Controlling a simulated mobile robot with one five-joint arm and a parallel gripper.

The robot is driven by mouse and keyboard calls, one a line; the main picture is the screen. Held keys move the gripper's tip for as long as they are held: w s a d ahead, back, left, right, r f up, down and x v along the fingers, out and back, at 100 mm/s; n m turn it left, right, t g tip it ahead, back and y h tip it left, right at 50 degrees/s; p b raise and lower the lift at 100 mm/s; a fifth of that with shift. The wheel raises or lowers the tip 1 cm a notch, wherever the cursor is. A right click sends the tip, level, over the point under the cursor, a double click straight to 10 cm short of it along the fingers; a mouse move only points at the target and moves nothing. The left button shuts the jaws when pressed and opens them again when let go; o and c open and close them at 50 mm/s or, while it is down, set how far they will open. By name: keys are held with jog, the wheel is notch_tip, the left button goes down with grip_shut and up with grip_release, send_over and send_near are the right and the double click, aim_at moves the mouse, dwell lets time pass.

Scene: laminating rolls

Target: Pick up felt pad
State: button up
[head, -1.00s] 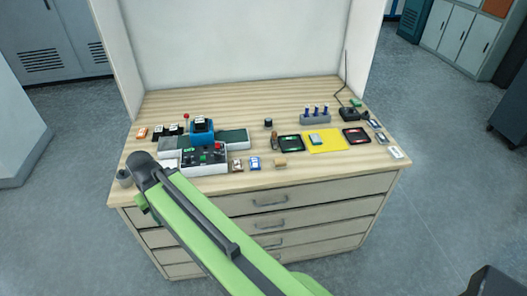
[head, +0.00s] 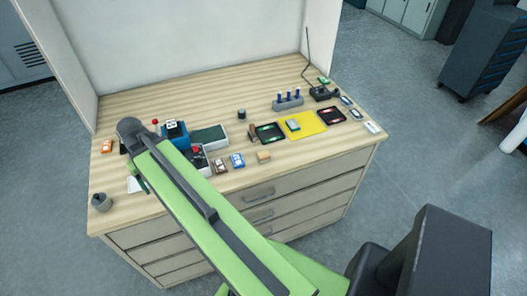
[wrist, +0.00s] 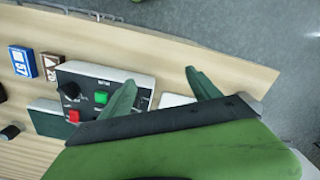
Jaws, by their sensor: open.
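My gripper (wrist: 162,78) is open in the wrist view, with its two green fingers apart and nothing held between them. A flat white piece (wrist: 176,100) shows between the fingers, partly hidden by my gripper. I cannot tell for sure which thing is the felt pad. In the head view my arm hides most of my gripper. A small pale green-grey block (head: 293,125) lies on the yellow mat (head: 312,122), well to the right.
A blue device (head: 174,134) stands behind my arm. A grey cup-like object (head: 102,202) stands at the left corner. Bare table (head: 110,180) shows at the left.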

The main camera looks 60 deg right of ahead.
jog(key=s+d+r+m+p, duration=0.1)
jog(key=s+d+r+p, duration=0.15)
jog(key=d, duration=0.65)
jog(key=s+d+r+m+p, duration=0.1)
jog(key=s+d+r, duration=0.2)
jog(key=d, duration=0.5)
notch_tip(320, 180, up, 4)
jog(key=m+p, duration=0.3)
jog(key=p, duration=0.1)
send_over(264, 154)
jog(key=f+b, duration=1.2)
jog(key=shift+a+f, duration=0.1)
jog(key=shift+a, duration=0.1)
notch_tip(264, 154, down, 6)
jog(key=b, duration=0.5)
jog(key=shift+d+b, duration=0.15)
jog(key=shift+b, duration=0.15)
jog(key=shift+r, duration=0.35)
jog(key=c, duration=1.5)
